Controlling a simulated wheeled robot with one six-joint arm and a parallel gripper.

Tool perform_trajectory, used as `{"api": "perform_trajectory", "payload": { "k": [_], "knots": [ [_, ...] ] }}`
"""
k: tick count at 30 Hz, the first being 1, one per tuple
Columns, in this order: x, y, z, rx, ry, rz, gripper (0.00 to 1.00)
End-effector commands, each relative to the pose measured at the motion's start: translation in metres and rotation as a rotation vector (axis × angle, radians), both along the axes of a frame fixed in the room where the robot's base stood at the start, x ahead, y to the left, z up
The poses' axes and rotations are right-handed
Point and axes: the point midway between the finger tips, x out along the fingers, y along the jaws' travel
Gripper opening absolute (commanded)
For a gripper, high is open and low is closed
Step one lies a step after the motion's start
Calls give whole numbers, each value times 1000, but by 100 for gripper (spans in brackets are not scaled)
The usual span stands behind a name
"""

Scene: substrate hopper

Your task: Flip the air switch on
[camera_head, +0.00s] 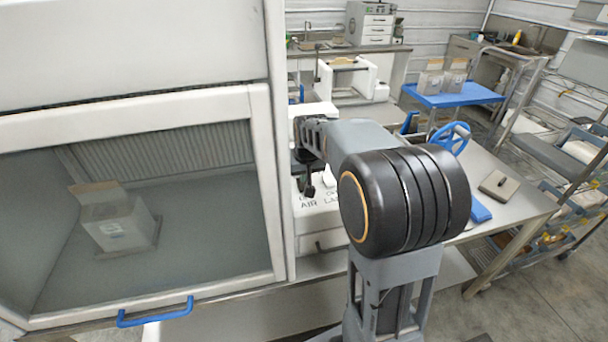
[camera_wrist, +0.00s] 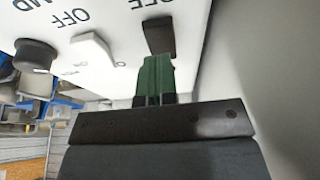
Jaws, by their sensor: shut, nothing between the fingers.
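A white control panel (camera_head: 318,215) beside the hood carries the lettering AIR and part of a second word. In the wrist view, the panel (camera_wrist: 108,14) shows OFF marks, a dark rocker-like switch (camera_wrist: 158,35), a white switch (camera_wrist: 92,48) and a dark round knob (camera_wrist: 36,55). The dark switch is at the AIR end of the row; its own name is not readable. My gripper (camera_wrist: 155,62) has its green fingers shut and empty, with tips at the dark switch's near end. I cannot tell whether they touch. In the head view, my arm partly hides the panel and gripper (camera_head: 308,188).
A hood with a glass sash and blue handle (camera_head: 155,313) stands left, with an open box (camera_head: 115,225) inside. A steel table (camera_head: 515,205) at right holds a blue wheel (camera_head: 450,138) and a small grey device (camera_head: 499,185). A pale wall is close right of my gripper in the wrist view.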

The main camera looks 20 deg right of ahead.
Motion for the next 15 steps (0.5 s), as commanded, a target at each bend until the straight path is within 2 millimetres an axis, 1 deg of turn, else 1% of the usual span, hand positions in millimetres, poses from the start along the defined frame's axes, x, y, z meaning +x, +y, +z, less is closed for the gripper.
{"api": "perform_trajectory", "payload": {
  "k": [1, 3, 5, 12, 15],
  "knots": [
    [-2, 1, 14, 0, -1, 1, 0],
    [-6, 2, 29, 0, -1, 1, 0],
    [-10, 3, 34, -1, -4, 1, 0],
    [-27, 5, 76, -1, -4, 1, 0],
    [-33, 6, 90, -1, -3, 1, 0]
  ]
}}
